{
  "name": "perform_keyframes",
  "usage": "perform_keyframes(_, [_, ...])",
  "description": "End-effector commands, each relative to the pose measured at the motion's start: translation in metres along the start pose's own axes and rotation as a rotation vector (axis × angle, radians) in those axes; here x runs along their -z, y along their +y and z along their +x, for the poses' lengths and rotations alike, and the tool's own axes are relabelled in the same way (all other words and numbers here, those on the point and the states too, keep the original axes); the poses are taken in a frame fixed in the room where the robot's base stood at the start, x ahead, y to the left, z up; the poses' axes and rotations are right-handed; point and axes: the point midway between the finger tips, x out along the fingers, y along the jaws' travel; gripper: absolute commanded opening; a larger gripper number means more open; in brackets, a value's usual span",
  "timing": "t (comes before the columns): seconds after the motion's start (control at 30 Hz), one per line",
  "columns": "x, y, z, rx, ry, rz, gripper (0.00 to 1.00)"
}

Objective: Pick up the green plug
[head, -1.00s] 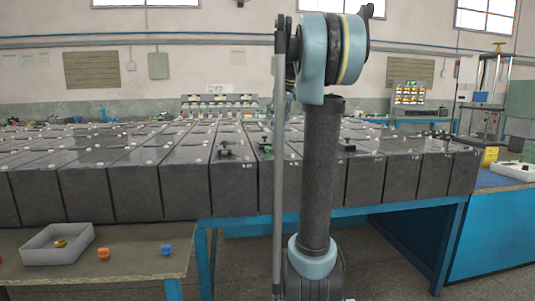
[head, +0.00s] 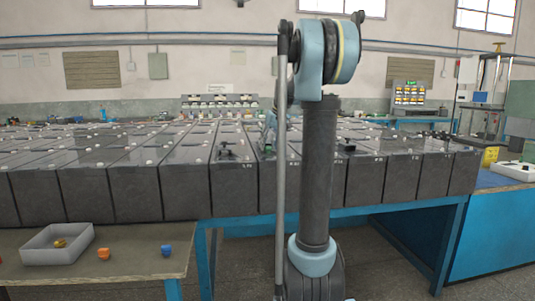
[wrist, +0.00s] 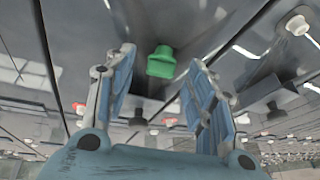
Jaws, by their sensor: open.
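The green plug (wrist: 161,63) shows in the wrist view, on the dark top of a battery. My gripper (wrist: 161,58) is open, with one blue-grey finger on each side of the plug in the picture and gaps between. I cannot tell whether the fingertips are down at the plug's height. In the head view, my gripper (head: 268,128) is small and partly hidden behind my own arm, over the front battery row. A small green spot under it there looks like the plug.
Dark batteries (head: 135,190) stand in close rows on a blue-framed table. Black plugs (head: 226,152) sit on nearby tops. A grey tray (head: 57,244) with a yellowish piece, an orange plug (head: 104,254) and a blue plug (head: 166,250) are on the lower-left bench.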

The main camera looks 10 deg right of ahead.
Motion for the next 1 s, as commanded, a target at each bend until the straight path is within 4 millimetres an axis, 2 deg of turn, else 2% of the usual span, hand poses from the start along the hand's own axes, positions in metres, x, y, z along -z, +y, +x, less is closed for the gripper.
perform_keyframes(0.1, [-0.0002, -0.0002, 0.0081, 0.000, 0.000, 0.000, 0.50])
perform_keyframes(0.33, [-0.0003, 0.0003, 0.0098, 0.000, 0.000, 0.000, 0.50])
perform_keyframes(0.37, [-0.0004, 0.0004, 0.0097, 0.000, 0.000, 0.000, 0.49])
perform_keyframes(0.4, [-0.0004, 0.0005, 0.0097, 0.000, 0.000, 0.000, 0.39])
perform_keyframes(0.6, [-0.0005, 0.0006, 0.0096, 0.000, 0.000, 0.001, 0.16])
perform_keyframes(1.0, [0.0001, 0.0009, 0.0075, 0.000, 0.000, 0.001, 0.13])
